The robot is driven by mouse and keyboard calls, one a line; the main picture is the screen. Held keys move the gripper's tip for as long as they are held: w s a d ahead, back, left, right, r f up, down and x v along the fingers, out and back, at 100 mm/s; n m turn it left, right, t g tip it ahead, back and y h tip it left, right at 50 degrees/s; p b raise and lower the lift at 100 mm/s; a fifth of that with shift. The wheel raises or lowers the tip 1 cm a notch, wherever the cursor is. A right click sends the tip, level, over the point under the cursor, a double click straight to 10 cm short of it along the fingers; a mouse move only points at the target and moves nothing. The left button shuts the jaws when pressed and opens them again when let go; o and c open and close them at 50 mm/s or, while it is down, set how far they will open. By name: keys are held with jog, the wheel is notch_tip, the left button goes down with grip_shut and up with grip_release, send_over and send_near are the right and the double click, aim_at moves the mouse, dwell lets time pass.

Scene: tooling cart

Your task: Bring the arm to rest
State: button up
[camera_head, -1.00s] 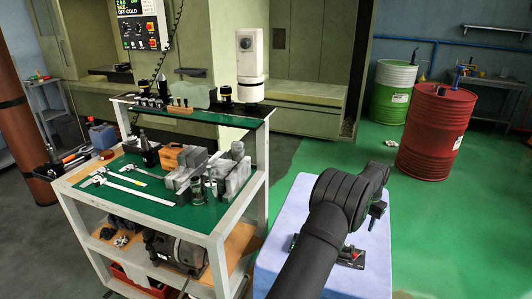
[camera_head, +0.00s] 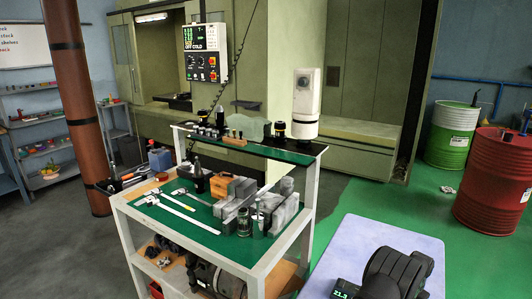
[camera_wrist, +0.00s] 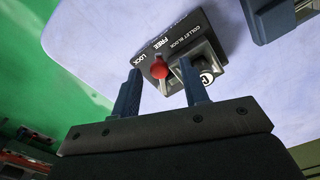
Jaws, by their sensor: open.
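In the wrist view my gripper (camera_wrist: 163,98) is open, with its two dark blue fingers apart and nothing held between them. A black collet block fixture (camera_wrist: 172,45) with a red knob (camera_wrist: 159,69) and the words LOCK and FREE lies beyond the fingertips on a pale blue surface. In the head view my folded arm (camera_head: 393,277) is at the lower right, over the pale blue top (camera_head: 372,236). The gripper itself does not show in the head view.
The tooling cart (camera_head: 278,248) stands left of my arm, with grey blocks (camera_head: 238,207), calipers and holders on its green top. Red (camera_head: 492,185) and green (camera_head: 449,137) drums stand at the right. A small display (camera_head: 341,292) sits beside my arm.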

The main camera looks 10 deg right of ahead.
dwell(0.4)
notch_tip(320, 180, up, 17)
notch_tip(320, 180, down, 17)
jog(key=shift+f, duration=0.15)
jog(key=shift+s+d+n, duration=0.15)
jog(key=shift+s+n, duration=0.2)
jog(key=shift+n, duration=0.4)
jog(key=shift+s+d+n, duration=0.1)
jog(key=shift+s+n, duration=0.2)
jog(key=shift+n, duration=0.45)
